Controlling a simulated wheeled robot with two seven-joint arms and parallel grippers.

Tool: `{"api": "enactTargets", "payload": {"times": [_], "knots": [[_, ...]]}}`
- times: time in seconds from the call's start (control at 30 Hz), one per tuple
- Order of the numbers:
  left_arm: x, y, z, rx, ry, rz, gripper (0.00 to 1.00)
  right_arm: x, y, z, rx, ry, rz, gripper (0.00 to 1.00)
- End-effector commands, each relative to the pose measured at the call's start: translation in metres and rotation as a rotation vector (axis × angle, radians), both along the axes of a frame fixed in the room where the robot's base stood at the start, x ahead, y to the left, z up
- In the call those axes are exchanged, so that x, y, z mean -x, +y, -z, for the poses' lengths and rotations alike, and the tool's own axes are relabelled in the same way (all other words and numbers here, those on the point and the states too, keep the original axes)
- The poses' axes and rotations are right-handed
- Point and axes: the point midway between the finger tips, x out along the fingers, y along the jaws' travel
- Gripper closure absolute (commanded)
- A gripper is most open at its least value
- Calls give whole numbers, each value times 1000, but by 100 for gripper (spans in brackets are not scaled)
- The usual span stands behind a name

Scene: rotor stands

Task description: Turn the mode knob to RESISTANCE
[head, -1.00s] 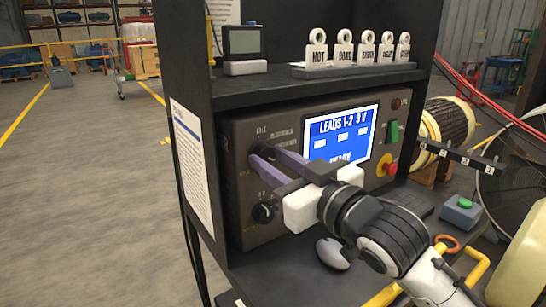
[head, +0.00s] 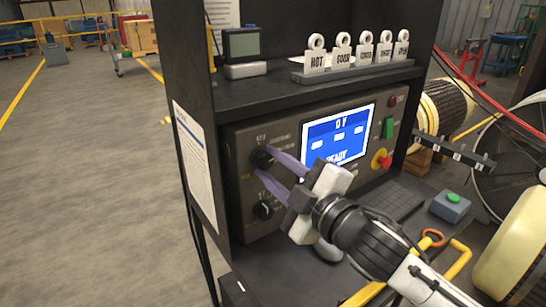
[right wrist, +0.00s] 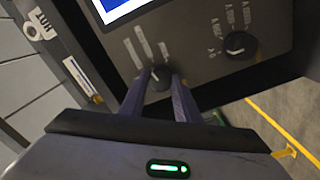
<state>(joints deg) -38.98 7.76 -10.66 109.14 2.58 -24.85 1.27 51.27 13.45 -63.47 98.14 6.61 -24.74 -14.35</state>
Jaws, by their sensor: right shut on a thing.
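The tester (head: 235,215) is a dark grey panel in a black rack, with two round black knobs on its left side. My right gripper (head: 265,164) has its purple fingers shut on the upper knob (head: 261,156), one on each side, and its body is tilted. In the right wrist view the held knob (right wrist: 158,77) sits between the fingertips, with labels fanned around it, too blurred to read. The lower knob (head: 263,209) stands free and also shows in the wrist view (right wrist: 239,43). The blue screen (head: 338,133) reads "0 V" and "READY". My left gripper is not in view.
A red button (head: 384,162) on a yellow base and a green switch (head: 389,128) are on the panel's right. Labelled tags (head: 343,54) stand on the shelf above, beside a small meter (head: 243,43). A keyboard (head: 391,204) lies on the lower shelf.

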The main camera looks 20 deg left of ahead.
Motion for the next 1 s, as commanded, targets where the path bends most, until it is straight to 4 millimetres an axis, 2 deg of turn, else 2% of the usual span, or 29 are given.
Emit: {"api": "enactTargets", "payload": {"times": [0.1,0.5,1.0], "knots": [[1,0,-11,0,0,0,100,0,0,-2,72,-86,0,93],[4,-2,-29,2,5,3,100,0,0,-1,261,-328,0,93],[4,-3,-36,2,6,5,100,0,0,0,343,-436,0,93]]}}
